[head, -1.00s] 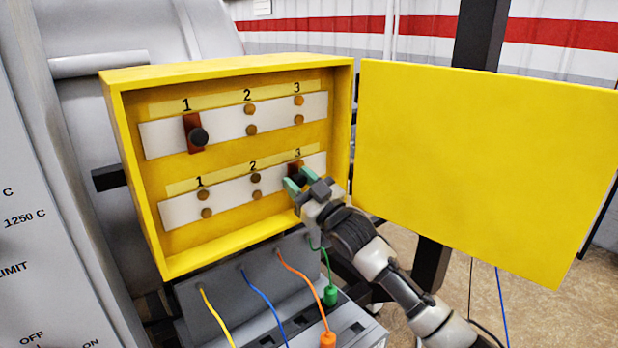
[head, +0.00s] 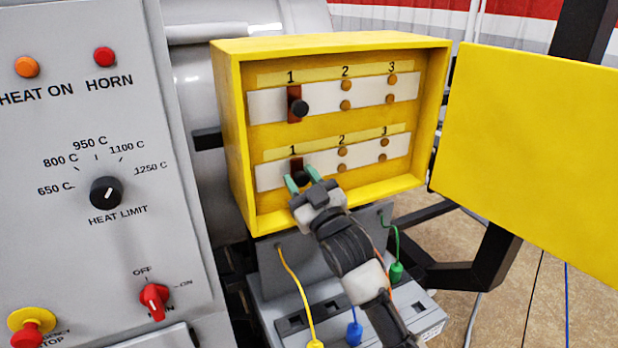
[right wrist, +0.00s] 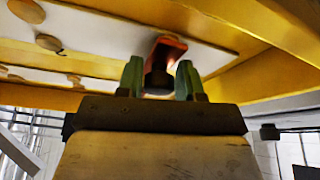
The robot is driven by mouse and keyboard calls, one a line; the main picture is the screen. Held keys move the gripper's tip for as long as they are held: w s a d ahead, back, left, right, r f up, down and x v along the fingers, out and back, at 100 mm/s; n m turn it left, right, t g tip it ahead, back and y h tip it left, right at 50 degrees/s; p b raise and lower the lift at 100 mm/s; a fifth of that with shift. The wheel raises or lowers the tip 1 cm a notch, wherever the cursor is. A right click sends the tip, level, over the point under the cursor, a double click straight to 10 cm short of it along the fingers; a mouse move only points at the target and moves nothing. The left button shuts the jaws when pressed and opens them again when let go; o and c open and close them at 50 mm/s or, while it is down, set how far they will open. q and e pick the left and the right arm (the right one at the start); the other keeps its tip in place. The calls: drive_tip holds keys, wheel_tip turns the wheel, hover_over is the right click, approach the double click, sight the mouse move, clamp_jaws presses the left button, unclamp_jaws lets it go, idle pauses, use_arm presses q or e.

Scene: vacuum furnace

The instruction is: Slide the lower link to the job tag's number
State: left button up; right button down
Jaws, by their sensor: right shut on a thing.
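The lower link (head: 296,164) is a red-brown plate with a black knob, upright at mark 1 of the lower white strip (head: 268,178). My right gripper (head: 302,178) is shut on its knob, coming from below right. In the right wrist view the green fingers stand on both sides of the black knob (right wrist: 158,80), below the red-brown plate (right wrist: 169,50). Brass studs show bare at marks 2 and 3 of the lower strip. The upper link (head: 297,104) is at mark 1 of the upper strip. I see no job tag. My left gripper is not in view.
The yellow box (head: 233,135) stands open, its door (head: 535,150) swung out to the right. A grey control panel (head: 100,240) with knobs and lamps stands at the left. Yellow, blue and green cables (head: 397,270) with plugs hang below the box.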

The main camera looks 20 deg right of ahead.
drive_tip(key=shift+a, duration=0.1)
drive_tip(key=c, duration=0.8)
unclamp_jaws()
drive_tip(key=shift+w+a, duration=0.1)
drive_tip(key=shift+a, duration=0.05)
use_arm(q)
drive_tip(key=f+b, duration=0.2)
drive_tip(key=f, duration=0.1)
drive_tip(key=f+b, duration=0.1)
drive_tip(key=b, duration=0.1)
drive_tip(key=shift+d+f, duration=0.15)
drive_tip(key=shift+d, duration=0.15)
use_arm(e)
drive_tip(key=v, duration=1)
drive_tip(key=shift+s+f, duration=0.15)
drive_tip(key=shift+s, duration=0.25)
